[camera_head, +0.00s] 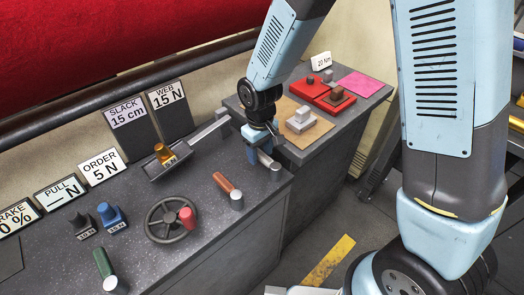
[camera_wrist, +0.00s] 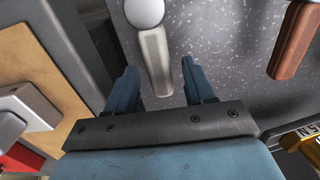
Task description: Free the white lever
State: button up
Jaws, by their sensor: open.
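The white lever (camera_head: 265,159) lies at the right end of the dark speckled bench, with a round pale end (camera_head: 276,172) toward the bench's front. In the wrist view the white lever (camera_wrist: 156,62) runs between my two blue fingers, its round end (camera_wrist: 144,12) at the top edge. My gripper (camera_head: 258,148) is over the lever in the head view and hides part of it. In the wrist view my gripper (camera_wrist: 160,78) is open, with a gap visible on each side of the lever. I cannot tell how far the fingertips are above the bench.
A red-brown lever (camera_head: 227,183) and a handwheel (camera_head: 172,220) are to the left. A grey bar (camera_head: 209,131) with an orange weight (camera_head: 163,153) at its tray lies behind. At right, a side bench holds a tan board (camera_head: 291,111) with a pale block (camera_head: 301,121).

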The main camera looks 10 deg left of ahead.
grip_shut()
dwell(0.3)
dwell(0.3)
